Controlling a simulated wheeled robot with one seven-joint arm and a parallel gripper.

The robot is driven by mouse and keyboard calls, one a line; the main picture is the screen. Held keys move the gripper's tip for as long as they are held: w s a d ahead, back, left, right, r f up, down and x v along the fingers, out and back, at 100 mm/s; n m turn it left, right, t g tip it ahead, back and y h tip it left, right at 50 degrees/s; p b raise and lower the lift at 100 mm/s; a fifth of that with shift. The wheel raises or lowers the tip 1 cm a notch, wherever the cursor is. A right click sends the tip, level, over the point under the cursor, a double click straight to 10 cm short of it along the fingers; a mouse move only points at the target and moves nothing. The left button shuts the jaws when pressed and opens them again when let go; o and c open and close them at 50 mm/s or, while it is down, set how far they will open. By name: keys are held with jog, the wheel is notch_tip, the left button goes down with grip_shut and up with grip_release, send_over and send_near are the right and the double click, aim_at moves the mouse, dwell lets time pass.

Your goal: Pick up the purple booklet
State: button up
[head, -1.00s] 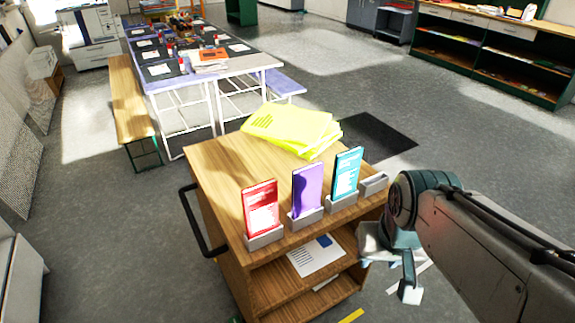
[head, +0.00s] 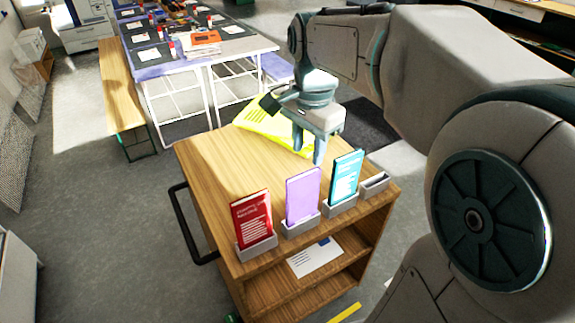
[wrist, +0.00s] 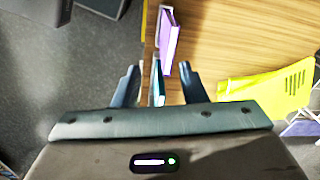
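The purple booklet (head: 303,196) stands upright in a grey holder (head: 300,225) at the front edge of the wooden cart top (head: 225,160), between a red booklet (head: 252,219) and a teal booklet (head: 346,175). My gripper (head: 308,150) is open and empty, pointing down above the cart, behind and above the purple and teal booklets. In the wrist view, the purple booklet (wrist: 168,38) shows its top edge beyond the open fingers (wrist: 158,78). The teal booklet (wrist: 157,88) appears edge-on between the fingers in that view; its depth below them is unclear.
An empty grey holder (head: 375,184) sits right of the teal booklet. A dark handle (head: 190,230) juts from the cart's left side. A bench (head: 117,90) and a collage table (head: 190,65) stand behind.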

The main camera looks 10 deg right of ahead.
aim_at(304, 174)
jog(key=f+m, duration=0.1)
jog(key=f, duration=0.3)
jog(key=w+f, duration=0.1)
jog(key=f, duration=0.3)
jog(key=w+f+m, duration=0.1)
jog(key=f, duration=0.3)
jog(key=shift+w+f+m+p, duration=0.1)
jog(key=shift+w+m+p, duration=0.1)
jog(key=shift+m+p, duration=0.1)
grip_shut()
